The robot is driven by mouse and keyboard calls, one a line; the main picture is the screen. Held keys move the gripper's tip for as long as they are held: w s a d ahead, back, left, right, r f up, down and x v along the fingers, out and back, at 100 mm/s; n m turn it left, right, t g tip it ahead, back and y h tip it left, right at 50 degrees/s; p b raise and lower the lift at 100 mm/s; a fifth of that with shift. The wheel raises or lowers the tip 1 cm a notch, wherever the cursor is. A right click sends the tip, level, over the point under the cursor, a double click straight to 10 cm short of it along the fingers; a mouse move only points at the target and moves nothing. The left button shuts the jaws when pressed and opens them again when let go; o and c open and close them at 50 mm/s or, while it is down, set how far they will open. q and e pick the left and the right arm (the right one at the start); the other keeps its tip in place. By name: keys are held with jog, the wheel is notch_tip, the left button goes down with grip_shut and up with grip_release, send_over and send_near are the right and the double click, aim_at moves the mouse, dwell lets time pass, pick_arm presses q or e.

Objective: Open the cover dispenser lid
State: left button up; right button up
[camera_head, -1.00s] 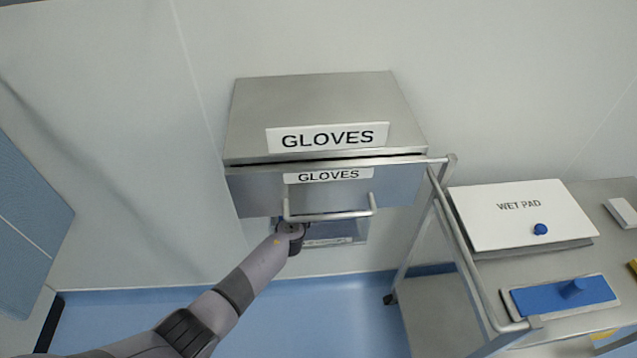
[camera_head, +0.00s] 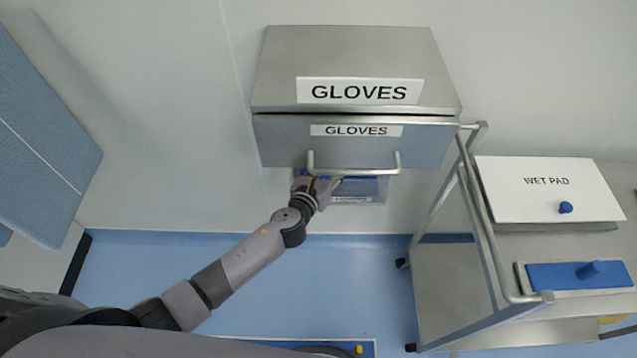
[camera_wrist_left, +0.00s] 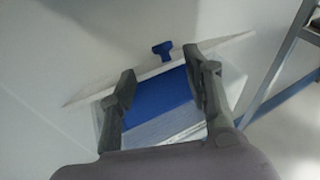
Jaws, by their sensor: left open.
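A dispenser box (camera_head: 372,190) with a blue part and a small label sits low on the wall, mostly hidden below the GLOVES drawer. In the left wrist view, its thin white lid (camera_wrist_left: 105,90) is seen nearly edge-on, with a blue knob (camera_wrist_left: 162,48). A blue surface (camera_wrist_left: 160,97) shows on the near side of the lid, between my fingers. My left gripper (camera_head: 325,186) is at the box, under the drawer handle. In the wrist view the left gripper (camera_wrist_left: 162,70) is open, fingers either side of the blue surface, nothing clamped. Contact with the lid cannot be told. My right gripper is not in view.
The steel GLOVES dispenser (camera_head: 355,65) and its drawer handle (camera_head: 353,171) overhang my left gripper closely. A metal cart (camera_head: 455,270) stands to the right, with a WET PAD box (camera_head: 545,190) on it. Blue floor (camera_head: 345,285) is clear between my arm and the cart.

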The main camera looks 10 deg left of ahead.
pick_arm(q)
jog(key=f+v, duration=0.1)
jog(key=v, duration=0.5)
jog(key=shift+s, duration=0.35)
jog(key=shift+a+f, duration=0.1)
jog(key=shift+f, duration=0.05)
jog(key=shift+c, duration=0.2)
